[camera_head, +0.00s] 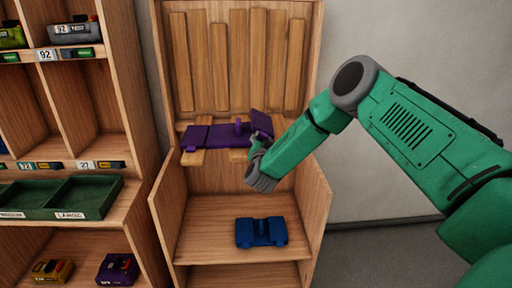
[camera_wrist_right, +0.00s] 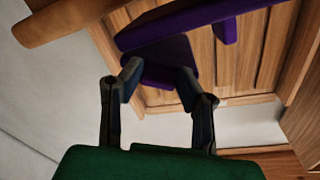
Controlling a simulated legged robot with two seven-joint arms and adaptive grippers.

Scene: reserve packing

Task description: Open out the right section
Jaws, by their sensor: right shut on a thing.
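A purple folding object (camera_head: 222,141) rests on wooden supports in the tall wooden cabinet. Its left section (camera_head: 194,138) lies out flat to the left. Its right section (camera_head: 261,123) is tilted up at the right end. My right gripper (camera_head: 257,143) reaches in from the right and is shut on this right section. In the right wrist view, the purple panel (camera_wrist_right: 162,55) sits between the fingers of the right gripper (camera_wrist_right: 158,77). The fingers partly hide its edge in the head view. My left gripper is not in view.
A blue object (camera_head: 261,232) lies on the cabinet's lower shelf (camera_head: 205,215). Upright slats (camera_head: 219,65) line the cabinet back. At the left, a shelf unit (camera_head: 100,120) holds a green divided tray (camera_head: 45,197) and several small coloured items. Side walls flank the lower shelf.

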